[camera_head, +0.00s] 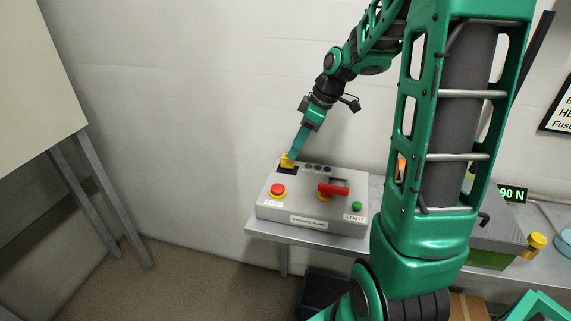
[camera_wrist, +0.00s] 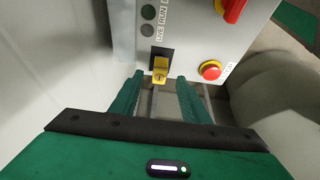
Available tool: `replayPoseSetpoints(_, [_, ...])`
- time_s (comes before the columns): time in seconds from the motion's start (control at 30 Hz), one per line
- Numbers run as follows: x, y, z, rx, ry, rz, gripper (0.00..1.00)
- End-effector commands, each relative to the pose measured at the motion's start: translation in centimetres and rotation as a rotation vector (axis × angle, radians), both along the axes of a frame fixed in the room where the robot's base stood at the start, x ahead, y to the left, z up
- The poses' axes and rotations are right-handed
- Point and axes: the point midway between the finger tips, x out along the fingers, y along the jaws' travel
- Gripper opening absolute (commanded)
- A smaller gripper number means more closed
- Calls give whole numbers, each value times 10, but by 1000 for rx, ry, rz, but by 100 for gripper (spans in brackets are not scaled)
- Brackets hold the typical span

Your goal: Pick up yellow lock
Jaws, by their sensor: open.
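The yellow lock (camera_head: 286,160) sits at the back left corner of the grey control box (camera_head: 300,215), on a dark square plate. In the wrist view the yellow lock (camera_wrist: 160,69) hangs at the dark plate, just beyond the fingertips and between their lines. My gripper (camera_head: 292,152) is right at the lock in the head view and partly hides it. In the wrist view my gripper (camera_wrist: 160,80) has its two green fingers apart with nothing between them. I cannot tell whether a finger touches the lock.
The control box has a red stop button (camera_head: 278,190), a red switch handle (camera_head: 333,190) and a green start button (camera_head: 357,206). It stands on a grey shelf (camera_head: 300,238) against the white wall. A grey-green box (camera_head: 495,245) is at the right. A board on legs (camera_head: 35,80) stands at the left.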

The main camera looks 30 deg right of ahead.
Motion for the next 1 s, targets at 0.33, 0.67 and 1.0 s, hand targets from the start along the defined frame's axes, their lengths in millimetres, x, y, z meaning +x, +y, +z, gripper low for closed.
replayPoseSetpoints(0.33, [10,10,-26,0,3,0,42])
replayPoseSetpoints(0.67, [21,20,-56,-1,1,-2,42])
replayPoseSetpoints(1.0, [21,21,-56,-1,0,-3,14])
